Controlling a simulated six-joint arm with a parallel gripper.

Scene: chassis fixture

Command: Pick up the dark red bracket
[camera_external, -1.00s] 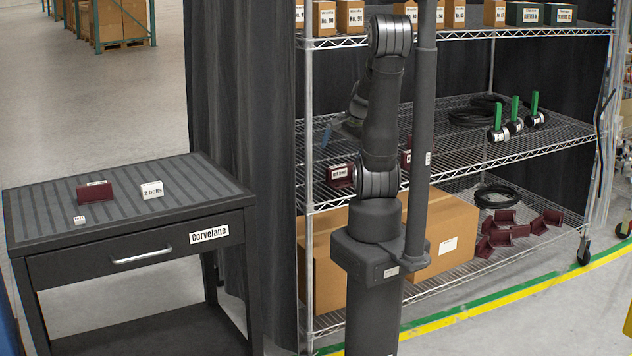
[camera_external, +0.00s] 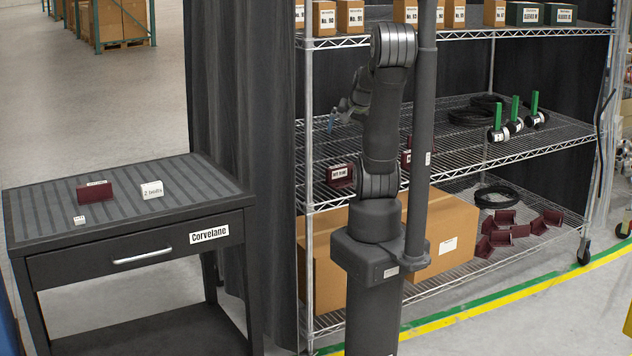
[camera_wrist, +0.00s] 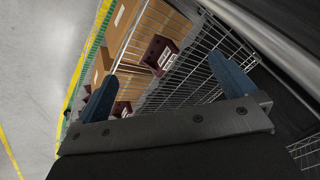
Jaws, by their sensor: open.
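Dark red brackets appear in several places. One with a white label (camera_external: 341,176) sits on the middle wire shelf, left of my arm; another (camera_external: 406,160) there is mostly hidden behind my arm. A dark red bracket (camera_external: 95,192) stands on the black cart. Several unlabelled ones (camera_external: 500,236) lie on the bottom shelf. My gripper (camera_external: 331,123) is above the middle shelf, apart from the brackets. In the wrist view my gripper (camera_wrist: 163,67) has its blue fingers wide apart and empty; a labelled bracket (camera_wrist: 159,52) shows beyond them, and another (camera_wrist: 121,109) is beside the left finger.
The cart (camera_external: 215,182) also bears a "2 bolts" card (camera_external: 152,190) and a small white tag (camera_external: 79,220). Green-handled parts (camera_external: 515,112) and black cable coils (camera_external: 472,116) lie on the middle shelf's right. The upper shelf (camera_external: 470,35) and a post (camera_external: 309,120) bound the space.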

